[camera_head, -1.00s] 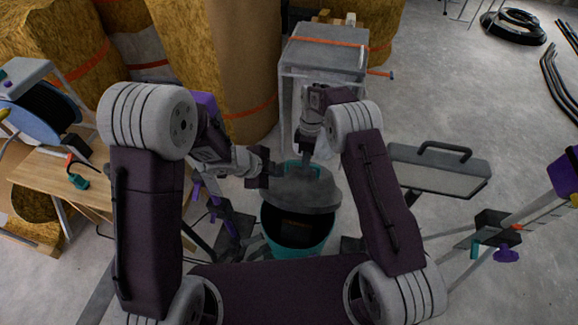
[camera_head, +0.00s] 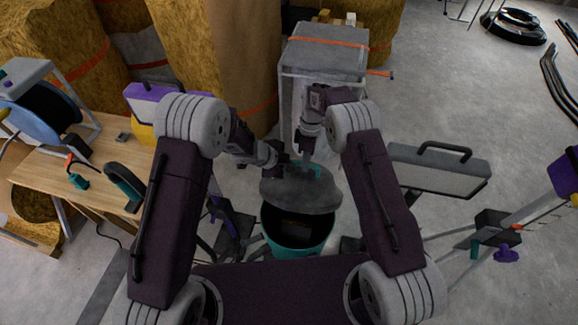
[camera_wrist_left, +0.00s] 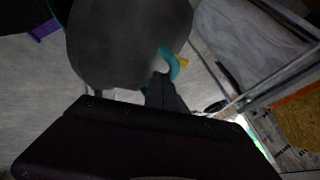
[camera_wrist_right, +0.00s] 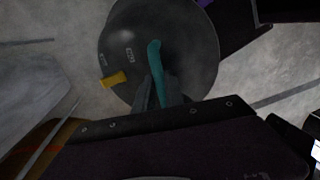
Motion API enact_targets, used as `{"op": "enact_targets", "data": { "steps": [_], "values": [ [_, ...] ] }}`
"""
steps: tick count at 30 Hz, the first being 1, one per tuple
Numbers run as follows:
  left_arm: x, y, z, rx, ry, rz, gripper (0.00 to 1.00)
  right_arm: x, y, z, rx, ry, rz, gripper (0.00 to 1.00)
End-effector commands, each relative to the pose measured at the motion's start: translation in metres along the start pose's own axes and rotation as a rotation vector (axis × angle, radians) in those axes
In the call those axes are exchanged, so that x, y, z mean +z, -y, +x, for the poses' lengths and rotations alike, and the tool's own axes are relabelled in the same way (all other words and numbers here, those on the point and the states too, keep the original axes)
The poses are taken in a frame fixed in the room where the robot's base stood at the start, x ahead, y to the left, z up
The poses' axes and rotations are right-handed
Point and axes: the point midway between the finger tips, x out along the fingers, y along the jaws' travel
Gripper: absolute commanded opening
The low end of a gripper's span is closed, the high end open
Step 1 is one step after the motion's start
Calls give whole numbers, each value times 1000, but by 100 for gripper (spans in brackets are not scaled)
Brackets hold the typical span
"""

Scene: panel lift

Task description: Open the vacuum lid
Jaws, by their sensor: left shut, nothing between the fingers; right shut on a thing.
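The vacuum is a teal bucket (camera_head: 298,250) with a dark open mouth, on the floor in front of me. Its grey lid (camera_head: 302,195) is tilted up at the far side of the mouth, leaving the near part open. My right gripper (camera_wrist_right: 152,92) is shut on the teal lid handle (camera_wrist_right: 157,62). The handle also shows in the left wrist view (camera_wrist_left: 172,62). A yellow tab (camera_wrist_right: 113,79) is at the lid's edge. My left gripper (camera_head: 280,164) is shut and empty, close to the lid's upper left edge; I cannot tell whether it touches.
A grey box-like unit (camera_head: 325,60) stands just behind the vacuum. A wooden workbench (camera_head: 70,165) with a cable reel and tools is at left. A flat work light (camera_head: 440,170) stands at right. Wrapped bales (camera_head: 215,60) fill the back left.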

Motion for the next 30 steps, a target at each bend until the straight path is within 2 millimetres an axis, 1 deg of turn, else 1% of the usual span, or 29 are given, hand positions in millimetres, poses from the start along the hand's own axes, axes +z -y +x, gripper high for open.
{"op": "enact_targets", "data": {
  "steps": [3, 6, 14, 15, 16, 17, 30],
  "values": [
    [-2, 12, 2, -3, -2, 2, 0, 0, -3, 3, 8, -1, -1, 0],
    [-3, 17, 2, -4, -1, 1, 0, 0, -2, 4, 4, -1, -1, 0],
    [-3, 19, 1, -9, -1, 0, 0, 0, 3, 6, -10, 2, -2, 0],
    [-3, 19, 1, -9, -1, -1, 0, -1, 3, 6, -11, 2, -2, 26],
    [-3, 19, 1, -9, -1, 0, 0, -1, 3, 6, -11, 2, -2, 34],
    [-3, 19, 1, -9, -1, 0, 0, -1, 3, 5, -10, 2, -2, 36],
    [-1, 15, 2, -1, 4, -2, 0, 0, 0, 2, 1, -1, 0, 36]
  ]
}}
